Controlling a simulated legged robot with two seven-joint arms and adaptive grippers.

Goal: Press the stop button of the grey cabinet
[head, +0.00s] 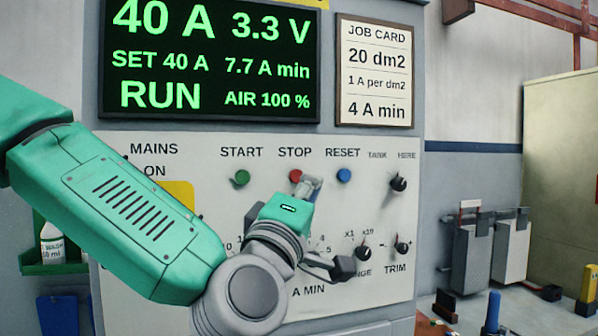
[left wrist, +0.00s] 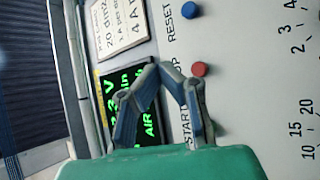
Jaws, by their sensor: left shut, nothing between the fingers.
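The red stop button (head: 295,176) sits under the STOP label on the front panel of the grey cabinet (head: 421,60). My left gripper (head: 313,184) is shut and empty, in front of the panel, with its tips just right of the stop button in the head view. In the left wrist view the red button (left wrist: 199,69) shows clear, to the right of the closed fingertips (left wrist: 160,70). A gap shows between them there; contact is not seen. The cabinet's display (head: 210,60) reads RUN, 40 A, 3.3 V. My right gripper is not in view.
The green start button (head: 240,178) is left of stop and the blue reset button (head: 344,176) is right of it. Black knobs (head: 398,182) sit lower right on the panel. My left forearm covers the panel's left part, including much of the mains area.

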